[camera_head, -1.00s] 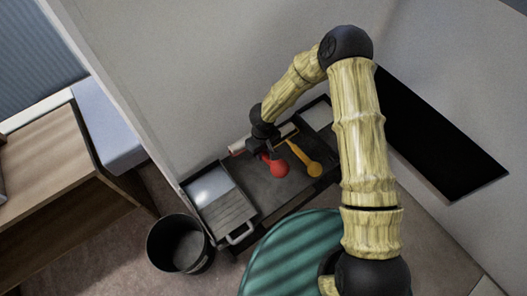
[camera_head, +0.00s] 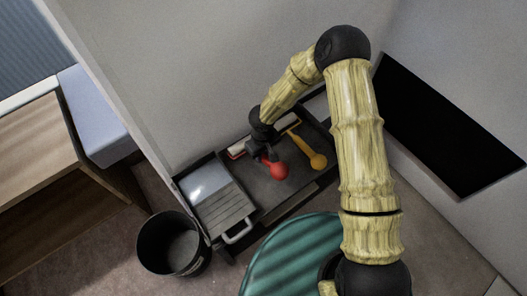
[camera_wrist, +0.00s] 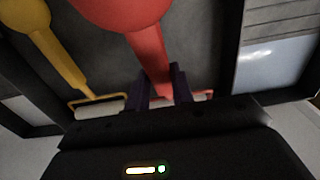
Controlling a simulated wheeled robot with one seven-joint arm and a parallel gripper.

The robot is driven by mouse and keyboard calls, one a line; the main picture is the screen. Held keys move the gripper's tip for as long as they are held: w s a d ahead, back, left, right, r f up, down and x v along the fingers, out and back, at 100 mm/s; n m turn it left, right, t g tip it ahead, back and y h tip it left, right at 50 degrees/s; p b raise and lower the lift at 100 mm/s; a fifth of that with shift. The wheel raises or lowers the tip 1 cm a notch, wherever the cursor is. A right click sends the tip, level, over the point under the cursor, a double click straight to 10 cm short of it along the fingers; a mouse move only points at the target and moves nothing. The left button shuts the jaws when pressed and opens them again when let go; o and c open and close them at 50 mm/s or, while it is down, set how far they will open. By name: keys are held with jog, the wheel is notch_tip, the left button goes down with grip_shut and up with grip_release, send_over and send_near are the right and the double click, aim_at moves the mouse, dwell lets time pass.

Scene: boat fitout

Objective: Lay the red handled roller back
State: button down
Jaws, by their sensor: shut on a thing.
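The red handled roller has a rounded red handle (camera_head: 278,171) and a pale sleeve (camera_head: 237,151) near the back wall of the dark tray (camera_head: 270,207). My gripper (camera_head: 262,152) is shut on the red roller's stem, over or in the middle part of the tray. In the wrist view the stem (camera_wrist: 150,62) runs between the two dark fingers (camera_wrist: 160,90), with part of the sleeve showing beyond them. I cannot tell whether the roller touches the tray floor. A yellow handled roller (camera_head: 317,160) lies to the right of it, apart from it; it also shows in the wrist view (camera_wrist: 75,78).
A grey paint tray (camera_head: 225,213) with a shiny pale well and a handle takes the left part. A black bin (camera_head: 172,262) stands on the floor at front left. A wall (camera_head: 180,80) rises close behind. A green round surface (camera_head: 285,262) is in front.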

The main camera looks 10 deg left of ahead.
jog(key=shift+f, duration=0.8)
jog(key=c, duration=1.1)
grip_release()
notch_tip(320, 180, up, 17)
jog(key=p, duration=0.5)
jog(key=shift+w+a+r, duration=0.1)
jog(key=shift+r, duration=0.1)
jog(key=shift+w, duration=0.1)
